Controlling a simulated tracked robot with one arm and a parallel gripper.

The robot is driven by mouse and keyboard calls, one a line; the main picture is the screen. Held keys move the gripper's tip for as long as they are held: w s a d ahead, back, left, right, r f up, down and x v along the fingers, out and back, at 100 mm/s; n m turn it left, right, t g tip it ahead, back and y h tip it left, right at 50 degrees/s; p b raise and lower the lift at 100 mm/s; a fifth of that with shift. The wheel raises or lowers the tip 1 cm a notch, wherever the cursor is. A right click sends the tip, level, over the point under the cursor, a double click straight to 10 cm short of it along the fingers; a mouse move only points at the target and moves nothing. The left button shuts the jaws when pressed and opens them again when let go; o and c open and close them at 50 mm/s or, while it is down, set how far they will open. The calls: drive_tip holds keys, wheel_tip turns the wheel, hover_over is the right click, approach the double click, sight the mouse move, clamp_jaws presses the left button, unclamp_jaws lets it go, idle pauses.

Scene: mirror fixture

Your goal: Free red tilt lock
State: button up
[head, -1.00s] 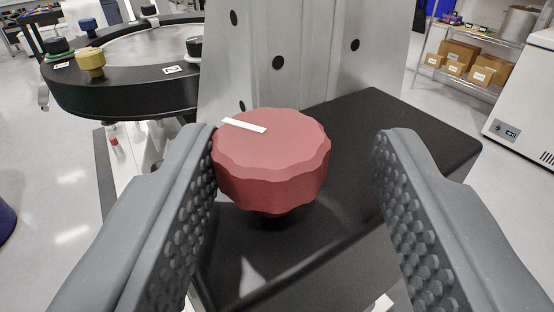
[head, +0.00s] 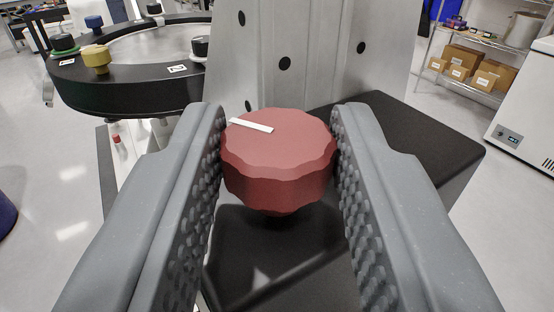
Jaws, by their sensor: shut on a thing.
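The red tilt lock is a scalloped red knob (head: 280,160) with a white mark on its top, in the middle of the head view. The mark lies toward the knob's upper left edge. The knob sits on a black block (head: 425,140) in front of a grey metal upright. My gripper (head: 278,140) is shut on the red knob, with one textured pad against its left side and one against its right. The knob's stem below is mostly in shadow.
A round black ring fixture (head: 130,95) stands at the left, carrying a yellow knob (head: 96,58), black knobs and a blue knob. The grey upright (head: 300,50) rises close behind the red knob. A shelf with cardboard boxes (head: 465,60) and a white cabinet (head: 520,110) stand at the back right.

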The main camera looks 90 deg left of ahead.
sight(295, 172)
drive_tip(key=o, duration=0.7)
drive_tip(key=shift+w+a+r, duration=0.1)
drive_tip(key=shift+w, duration=0.05)
drive_tip(key=shift+r, duration=1.65)
drive_tip(key=shift+d+f+b, duration=0.2)
drive_tip(key=shift+b, duration=0.35)
drive_tip(key=shift+s, duration=0.25)
drive_tip(key=shift+s+b, duration=0.1)
drive_tip(key=shift+b, duration=0.4)
